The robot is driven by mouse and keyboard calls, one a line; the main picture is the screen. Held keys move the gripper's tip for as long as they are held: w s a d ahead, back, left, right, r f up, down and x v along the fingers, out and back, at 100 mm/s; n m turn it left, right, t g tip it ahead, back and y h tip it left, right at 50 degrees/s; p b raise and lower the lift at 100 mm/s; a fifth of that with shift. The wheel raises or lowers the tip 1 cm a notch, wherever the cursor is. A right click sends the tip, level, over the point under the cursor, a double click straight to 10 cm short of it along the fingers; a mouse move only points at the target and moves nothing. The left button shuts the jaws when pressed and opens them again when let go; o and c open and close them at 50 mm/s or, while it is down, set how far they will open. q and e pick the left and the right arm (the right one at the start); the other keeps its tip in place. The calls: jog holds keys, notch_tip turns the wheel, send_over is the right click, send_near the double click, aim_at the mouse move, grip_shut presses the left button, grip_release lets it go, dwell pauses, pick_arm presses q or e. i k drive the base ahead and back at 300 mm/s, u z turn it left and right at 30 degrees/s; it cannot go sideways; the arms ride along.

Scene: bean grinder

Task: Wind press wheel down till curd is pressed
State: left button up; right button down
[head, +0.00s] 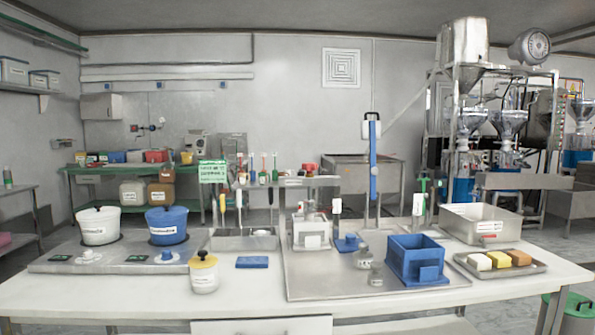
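No press wheel can be made out for certain. A blue open box (415,258) stands on the steel tray (325,283) on the table; whether it holds curd cannot be seen. A white box-like piece (310,232) stands at the back left of that tray. A green-topped upright tool (421,190) rises behind the blue box. White, yellow and brown blocks (499,259) lie in a small tray at the right; whether any is curd is unclear. Neither of my grippers is in view.
A white pot (98,226) and a blue pot (167,226) stand on a steel hotplate at left. A yellow-lidded jar (203,273) and a blue block (251,263) are near the middle. A steel basin (481,222) stands back right. The front table strip is clear.

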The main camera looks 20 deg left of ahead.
aim_at(310, 167)
jog(key=u, duration=0.85)
jog(key=i, duration=0.95)
jog(key=z, duration=0.6)
